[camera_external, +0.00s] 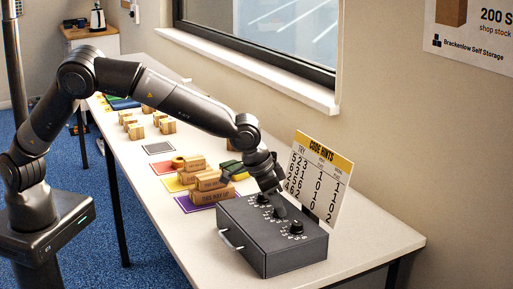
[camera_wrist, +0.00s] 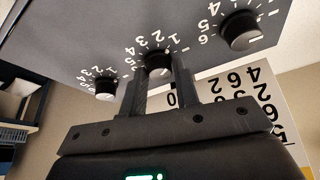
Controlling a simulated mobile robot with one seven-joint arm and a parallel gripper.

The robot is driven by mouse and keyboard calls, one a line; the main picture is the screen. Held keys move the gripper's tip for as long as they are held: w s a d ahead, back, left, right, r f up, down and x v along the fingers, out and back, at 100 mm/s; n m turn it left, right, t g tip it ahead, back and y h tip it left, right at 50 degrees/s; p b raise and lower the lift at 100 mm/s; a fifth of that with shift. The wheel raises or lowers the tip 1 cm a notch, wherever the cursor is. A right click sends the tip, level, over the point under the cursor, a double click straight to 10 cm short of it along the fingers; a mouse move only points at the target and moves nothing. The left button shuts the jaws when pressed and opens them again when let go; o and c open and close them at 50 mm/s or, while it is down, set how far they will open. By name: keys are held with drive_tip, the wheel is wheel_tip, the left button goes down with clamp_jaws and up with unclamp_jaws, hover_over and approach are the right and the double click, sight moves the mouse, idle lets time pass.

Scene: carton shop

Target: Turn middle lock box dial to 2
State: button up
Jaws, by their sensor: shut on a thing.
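The dark grey lock box (camera_external: 285,254) stands on the near end of the table, with a row of black dials on its top. My gripper (camera_external: 273,203) reaches down to the box from above. In the wrist view the two fingers of my gripper (camera_wrist: 163,82) are shut on the middle dial (camera_wrist: 157,62), one on each side of it. Numbers are printed around each dial; the middle dial's exact setting is hard to read. The other outer dial (camera_wrist: 105,90) is at the left.
A "Code hints" card (camera_external: 322,178) stands right behind the box. Carton blocks (camera_external: 212,190) on a purple mat (camera_external: 187,204) lie to the left of the box. The box has a handle (camera_external: 230,240) on its front. The table's near right corner is clear.

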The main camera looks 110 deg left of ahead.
drive_tip(key=n+y, duration=0.1)
drive_tip(key=n, duration=0.1)
drive_tip(key=n+g, duration=0.1)
drive_tip(key=n, duration=0.2)
drive_tip(key=shift+w+d+n+g+y, duration=0.1)
drive_tip(key=shift+n+g+y, duration=0.2)
drive_tip(key=shift+y, duration=0.1)
idle(0.4)
drive_tip(key=o, duration=1)
drive_tip(key=shift+c, duration=0.2)
drive_tip(key=v, duration=1)
drive_tip(key=shift+r, duration=0.4)
drive_tip(key=shift+d, duration=0.1)
